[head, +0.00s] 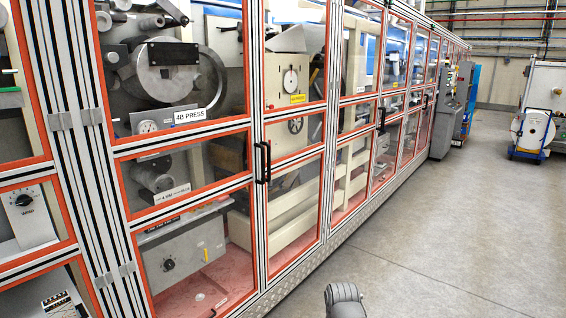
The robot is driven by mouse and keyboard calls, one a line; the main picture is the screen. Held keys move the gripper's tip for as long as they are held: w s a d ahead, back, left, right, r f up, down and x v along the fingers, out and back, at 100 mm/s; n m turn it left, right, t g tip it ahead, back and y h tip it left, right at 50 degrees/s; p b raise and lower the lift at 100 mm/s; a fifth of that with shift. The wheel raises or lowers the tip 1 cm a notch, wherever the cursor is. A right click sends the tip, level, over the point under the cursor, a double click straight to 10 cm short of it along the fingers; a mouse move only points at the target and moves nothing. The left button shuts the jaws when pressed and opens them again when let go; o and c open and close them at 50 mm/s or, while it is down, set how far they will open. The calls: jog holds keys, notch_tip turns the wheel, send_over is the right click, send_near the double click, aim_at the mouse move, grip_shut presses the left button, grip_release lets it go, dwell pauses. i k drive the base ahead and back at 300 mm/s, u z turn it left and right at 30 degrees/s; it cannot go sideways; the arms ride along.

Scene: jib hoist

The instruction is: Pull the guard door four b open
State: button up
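The guard door with the 4B PRESS label (190,115) is the tall orange-framed clear door (180,138) at left of centre in the head view. It looks shut, flush with the aluminium posts. Two black upright handles stand side by side at its right edge: one on this door (258,164), the other on the neighbouring door (267,162). Press rollers and a dial show behind the panes. A grey rounded part of my arm shows at the bottom edge, well short of the door. My gripper is not in view, so its opening and contents cannot be seen.
The guard line (345,215) runs away to the right with more framed doors. A grey control cabinet (444,110) stands at its far end. A blue-based cart with a white roll (533,132) stands at far right. The concrete floor (440,225) in front is clear.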

aim_at(111, 151)
jog(key=z, duration=0.05)
jog(key=i, duration=1.35)
jog(key=u, duration=0.45)
